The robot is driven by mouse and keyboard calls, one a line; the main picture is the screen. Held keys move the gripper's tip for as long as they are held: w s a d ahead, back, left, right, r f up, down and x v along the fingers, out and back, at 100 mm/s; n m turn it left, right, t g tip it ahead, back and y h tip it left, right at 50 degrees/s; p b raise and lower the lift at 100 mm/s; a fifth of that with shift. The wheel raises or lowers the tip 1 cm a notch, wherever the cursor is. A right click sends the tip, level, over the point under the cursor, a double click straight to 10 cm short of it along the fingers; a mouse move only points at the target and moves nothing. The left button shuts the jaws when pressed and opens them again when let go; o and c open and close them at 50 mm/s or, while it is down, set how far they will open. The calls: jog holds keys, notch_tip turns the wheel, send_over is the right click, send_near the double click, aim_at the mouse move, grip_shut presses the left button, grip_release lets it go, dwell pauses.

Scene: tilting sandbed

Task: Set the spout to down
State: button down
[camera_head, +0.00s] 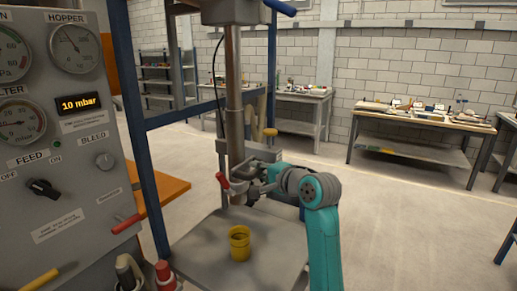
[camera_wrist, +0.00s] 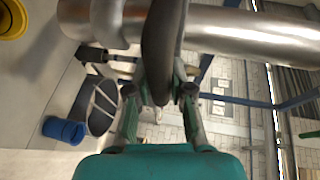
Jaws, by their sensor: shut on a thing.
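A vertical metal pipe (camera_head: 234,110) comes down over a grey table, with its lower end above a yellow cup (camera_head: 239,243). In the wrist view the pipe (camera_wrist: 250,38) runs across the top, and the yellow cup (camera_wrist: 12,18) is at the upper left. My gripper (camera_head: 258,187) is beside the pipe's lower part. In the wrist view my gripper (camera_wrist: 160,92) is shut on a dark curved part (camera_wrist: 163,45) that crosses the pipe. I cannot tell whether this part is the spout or its handle. A red-tipped lever (camera_head: 222,180) sticks out left of the pipe.
A grey control panel (camera_head: 55,130) with gauges and knobs stands at the left. A blue frame post (camera_head: 140,130) is between it and the pipe. A blue cup (camera_wrist: 65,130) shows in the wrist view.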

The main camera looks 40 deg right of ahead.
notch_tip(320, 180, down, 4)
jog(key=shift+r, duration=0.1)
dwell(0.4)
jog(key=c, duration=1)
grip_release()
jog(key=shift+s, duration=0.1)
jog(key=s+r, duration=0.2)
jog(key=s, duration=0.9)
jog(key=shift+s+a+r, duration=0.15)
jog(key=shift+s+a, duration=0.1)
jog(key=shift+a, duration=0.05)
